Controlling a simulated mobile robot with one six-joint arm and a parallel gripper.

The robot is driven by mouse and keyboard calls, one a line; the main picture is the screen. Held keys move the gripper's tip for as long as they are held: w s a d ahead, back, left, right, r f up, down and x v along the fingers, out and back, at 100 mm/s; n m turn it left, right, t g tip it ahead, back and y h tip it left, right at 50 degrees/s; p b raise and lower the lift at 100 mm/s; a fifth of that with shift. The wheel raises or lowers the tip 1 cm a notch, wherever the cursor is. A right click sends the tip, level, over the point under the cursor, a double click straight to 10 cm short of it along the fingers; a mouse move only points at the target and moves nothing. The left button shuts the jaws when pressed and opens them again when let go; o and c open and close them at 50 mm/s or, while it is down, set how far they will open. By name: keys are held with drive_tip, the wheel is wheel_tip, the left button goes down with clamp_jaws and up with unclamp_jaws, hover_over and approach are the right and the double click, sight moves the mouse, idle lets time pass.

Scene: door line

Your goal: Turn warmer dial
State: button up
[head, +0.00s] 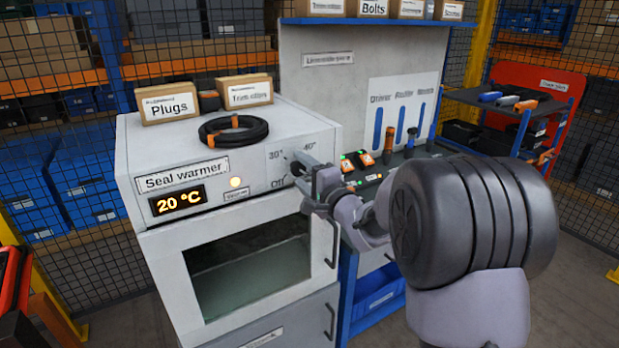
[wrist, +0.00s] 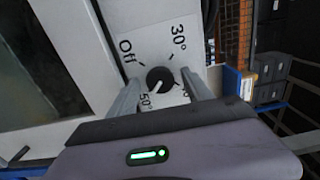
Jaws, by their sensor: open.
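The seal warmer (head: 225,160) is a white cabinet with a display (head: 179,200) reading 20 °C and a lit amber lamp (head: 235,182). Its black dial (wrist: 159,80) sits on the front panel with marks Off, 30° and 50° readable around it; another mark is partly hidden by the right finger. A pale line on the knob points down-left in the wrist view, toward the 50° side. My gripper (wrist: 161,77) is open, with one finger on each side of the dial. Contact cannot be told. In the head view my gripper (head: 304,172) partly covers the dial.
A coiled black hose (head: 233,130) and boxes labelled Plugs (head: 170,106) and Trim clips (head: 245,94) are on top of the warmer. The oven door handle (head: 333,243) sticks out below. A bench with lit switches (head: 366,158) stands close on the right.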

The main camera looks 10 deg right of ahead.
drive_tip(key=p+v, duration=0.1)
drive_tip(key=v, duration=1.6)
drive_tip(key=shift+p, duration=0.4)
